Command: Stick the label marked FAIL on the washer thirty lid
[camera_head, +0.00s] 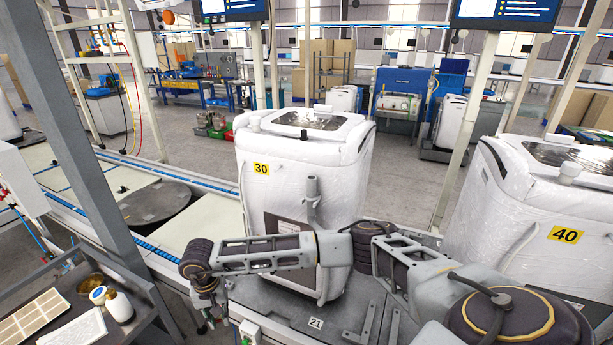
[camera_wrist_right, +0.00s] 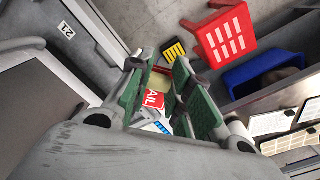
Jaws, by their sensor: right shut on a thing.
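The washer marked 30 (camera_head: 285,185) stands upright, wrapped in clear film, in the middle of the head view. Its lid (camera_head: 310,121) is on top and faces up. My right arm crosses in front of the washer. My right gripper (camera_head: 206,300) is low at its left, well below the lid. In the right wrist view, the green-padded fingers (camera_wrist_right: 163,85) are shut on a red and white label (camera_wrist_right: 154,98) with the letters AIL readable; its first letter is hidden. My left gripper is not in view.
A washer marked 40 (camera_head: 540,215) stands at the right. A dark side bench (camera_head: 110,335) with a tray and small bottles is at the lower left, beside a grey post (camera_head: 90,150).

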